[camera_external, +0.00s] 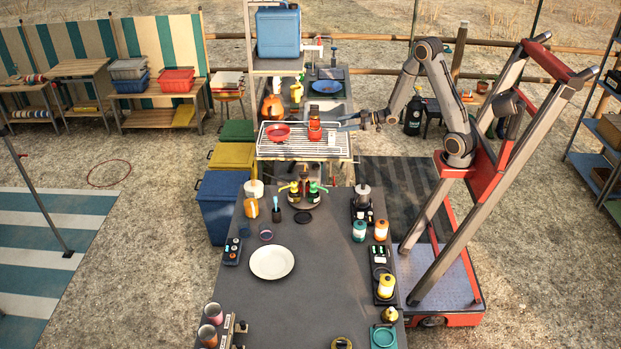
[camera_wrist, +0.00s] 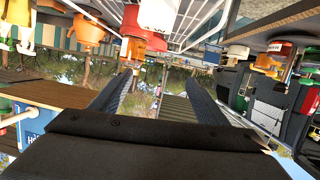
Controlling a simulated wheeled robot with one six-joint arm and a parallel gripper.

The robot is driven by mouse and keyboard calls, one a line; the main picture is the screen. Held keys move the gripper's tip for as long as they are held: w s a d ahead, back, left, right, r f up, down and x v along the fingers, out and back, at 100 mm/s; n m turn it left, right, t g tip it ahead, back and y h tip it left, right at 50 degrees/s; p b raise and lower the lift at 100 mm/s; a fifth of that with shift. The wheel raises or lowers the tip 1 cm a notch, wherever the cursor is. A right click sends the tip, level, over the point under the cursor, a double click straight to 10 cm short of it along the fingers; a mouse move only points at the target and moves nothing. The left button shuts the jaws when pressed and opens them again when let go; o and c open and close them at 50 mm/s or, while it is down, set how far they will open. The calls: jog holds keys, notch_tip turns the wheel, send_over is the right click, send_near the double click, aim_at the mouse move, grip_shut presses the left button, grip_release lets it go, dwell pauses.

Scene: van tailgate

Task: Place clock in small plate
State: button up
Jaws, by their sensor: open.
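A white round plate (camera_external: 271,262) lies flat and empty on the dark table; a blue plate (camera_external: 326,86) sits farther back by the sink. I cannot tell which is the small plate, and I cannot make out a clock with certainty. My gripper (camera_external: 346,121) is level over the right side of the wire rack, pointing left, with its fingers apart. An orange-red jar (camera_external: 314,127) stands on the rack just left of the fingertips. In the wrist view, my open fingers (camera_wrist: 147,72) show nothing held, with the orange-red jar (camera_wrist: 134,48) beyond them.
The wire rack (camera_external: 290,151) also holds a red bowl (camera_external: 278,131). Bottles crowd the table's far end, and jars and small trays line its right edge. Two cups (camera_external: 211,325) stand front left. The table is clear around and right of the white plate.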

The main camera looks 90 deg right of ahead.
jog(key=s+d+r+t+y, duration=0.1)
jog(key=s+d+t, duration=0.2)
jog(key=s, duration=0.2)
jog(key=f, duration=1.1)
jog(key=shift+w+f, duration=0.2)
jog(key=shift+w, duration=0.15)
jog(key=shift+w+f, duration=0.15)
jog(key=w+p, duration=0.1)
jog(key=w, duration=0.1)
jog(key=w+p, duration=0.1)
jog(key=w, duration=0.4)
jog(key=shift+w+r+p, duration=0.25)
jog(key=shift+r+p, duration=0.05)
jog(key=shift+p, duration=0.1)
jog(key=c, duration=1.3)
notch_tip(320, 180, up, 10)
jog(key=b, duration=0.2)
